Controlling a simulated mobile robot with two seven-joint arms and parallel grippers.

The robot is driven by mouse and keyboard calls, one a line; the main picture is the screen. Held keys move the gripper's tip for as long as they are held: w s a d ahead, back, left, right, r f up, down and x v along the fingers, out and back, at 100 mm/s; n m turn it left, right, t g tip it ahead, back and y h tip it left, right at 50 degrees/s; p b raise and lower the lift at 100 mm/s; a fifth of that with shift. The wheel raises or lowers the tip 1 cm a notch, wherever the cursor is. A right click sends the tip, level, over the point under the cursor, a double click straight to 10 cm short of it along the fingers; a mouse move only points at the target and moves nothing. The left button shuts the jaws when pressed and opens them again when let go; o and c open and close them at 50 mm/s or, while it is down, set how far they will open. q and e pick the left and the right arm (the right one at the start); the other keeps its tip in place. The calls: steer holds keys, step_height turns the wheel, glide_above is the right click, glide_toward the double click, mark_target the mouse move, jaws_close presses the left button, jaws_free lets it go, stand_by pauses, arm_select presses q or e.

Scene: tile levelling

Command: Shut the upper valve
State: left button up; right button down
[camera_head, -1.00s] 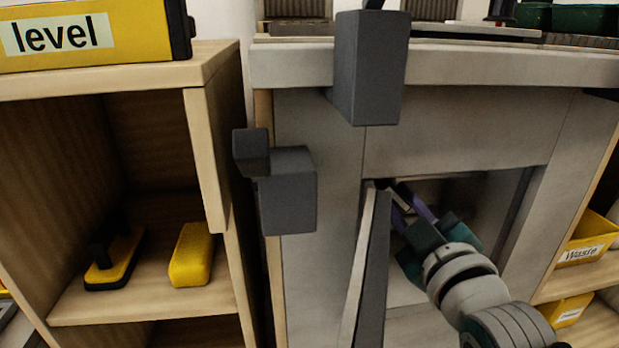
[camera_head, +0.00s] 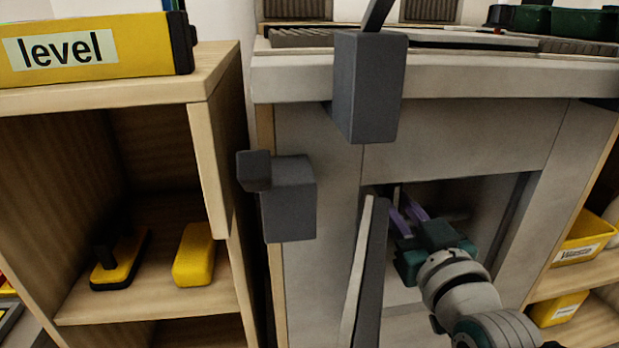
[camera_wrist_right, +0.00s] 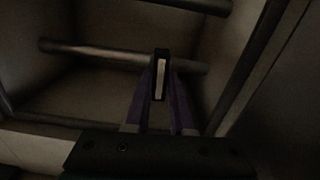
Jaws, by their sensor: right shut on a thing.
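My right gripper (camera_head: 403,206) reaches into the opening of the grey cabinet (camera_head: 455,145). In the right wrist view its two purple fingers (camera_wrist_right: 161,82) are closed on a narrow dark handle with a pale front strip (camera_wrist_right: 161,78). A pipe (camera_wrist_right: 110,53) runs across behind that handle, and a second pipe (camera_wrist_right: 185,4) crosses at the top edge. In the head view the handle (camera_head: 396,194) shows only as a small upright sliver. The valve body is hidden, and I cannot tell from its surroundings which valve it is. My left gripper is not in view.
The open cabinet door (camera_head: 369,275) stands close left of my right gripper. Dark grey blocks (camera_head: 369,90) (camera_head: 288,198) stick out at the counter and cabinet front. A wooden shelf (camera_head: 150,300) is at left, and yellow bins (camera_head: 580,240) are at right.

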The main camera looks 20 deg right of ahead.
stand_by(0.5)
steer(key=c, duration=0.8)
jaws_free()
steer(key=shift+o, duration=0.2)
steer(key=p+v, duration=0.3)
steer(key=v, duration=0.7)
steer(key=shift+d, duration=0.1)
